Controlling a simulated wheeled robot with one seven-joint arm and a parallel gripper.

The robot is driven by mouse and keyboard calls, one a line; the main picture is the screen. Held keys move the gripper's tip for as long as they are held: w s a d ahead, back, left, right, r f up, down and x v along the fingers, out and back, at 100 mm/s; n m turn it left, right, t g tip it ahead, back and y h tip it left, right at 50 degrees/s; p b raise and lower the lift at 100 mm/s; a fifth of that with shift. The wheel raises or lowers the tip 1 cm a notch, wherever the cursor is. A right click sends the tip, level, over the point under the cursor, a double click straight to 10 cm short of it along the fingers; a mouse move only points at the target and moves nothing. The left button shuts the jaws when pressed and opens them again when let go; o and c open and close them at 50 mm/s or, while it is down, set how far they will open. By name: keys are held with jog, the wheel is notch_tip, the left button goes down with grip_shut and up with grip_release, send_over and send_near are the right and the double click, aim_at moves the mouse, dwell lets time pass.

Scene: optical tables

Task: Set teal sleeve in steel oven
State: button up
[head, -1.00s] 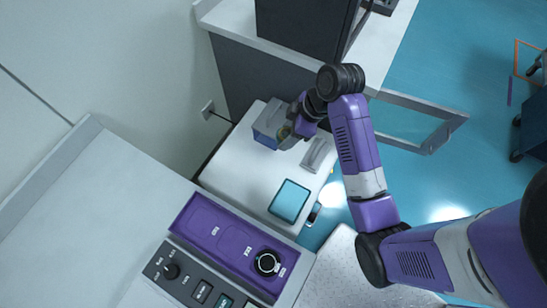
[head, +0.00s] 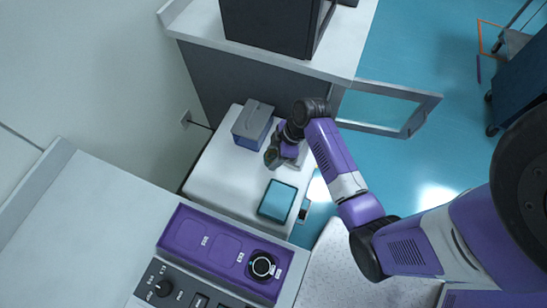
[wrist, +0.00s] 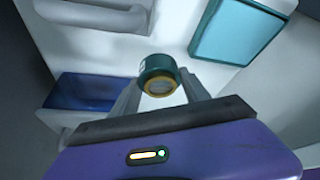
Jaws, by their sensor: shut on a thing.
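The teal sleeve (wrist: 160,68), a short dark-teal cylinder with a golden ring at its end, is held between my gripper's fingers (wrist: 163,92) in the wrist view. In the head view my gripper (head: 272,158) is above the white bench top (head: 225,165), right of and in front of the blue-grey box; the sleeve cannot be made out there. A dark box-shaped unit (head: 262,28) stands on the far counter. A windowed door frame (head: 425,118) stands open beside that counter. I cannot tell for sure which of these belongs to the steel oven.
A blue box with a grey handled top (head: 252,122) sits on the white bench. A teal square pad (head: 278,201) lies nearer; it also shows in the wrist view (wrist: 237,35). A dark blue cart (head: 525,80) stands at right on open floor.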

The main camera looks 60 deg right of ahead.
jog(key=shift+f, duration=2)
jog(key=shift+f+b, duration=0.15)
jog(key=shift+b, duration=0.15)
jog(key=o, duration=1.3)
jog(key=shift+c, duration=0.2)
